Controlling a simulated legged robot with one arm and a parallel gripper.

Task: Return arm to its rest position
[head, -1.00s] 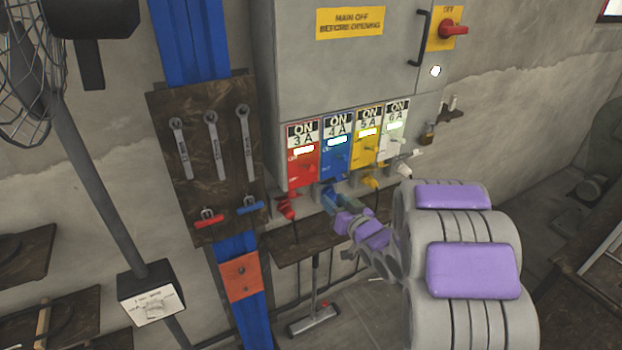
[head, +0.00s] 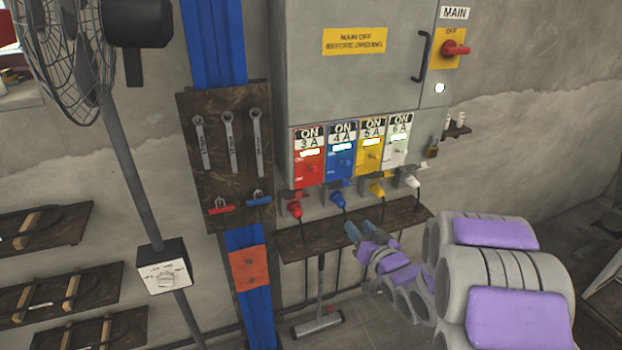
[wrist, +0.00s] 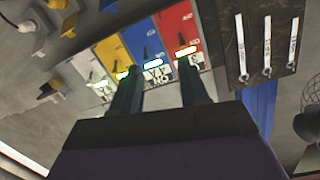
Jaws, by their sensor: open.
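My gripper (head: 363,231) is in front of the wooden shelf under the electrical cabinet, below the blue and yellow plugs. Its two fingers are apart with nothing between them. They also show from behind in the wrist view (wrist: 158,95), pointing toward the switch panels. My arm, grey with purple pads, comes in from the lower right of the head view. The grey cabinet (head: 300,80) carries red (head: 308,168), blue (head: 341,162), yellow (head: 371,157) and white (head: 399,151) switch panels labelled ON. Red, blue, yellow and white plugs sit beneath them.
A wooden shelf (head: 418,217) juts out below the plugs. A tool board (head: 205,180) with wrenches hangs left of the cabinet. A fan on a pole (head: 130,180) stands at the left. A red main switch (head: 456,49) is at the upper right. A padlock (head: 433,148) hangs nearby.

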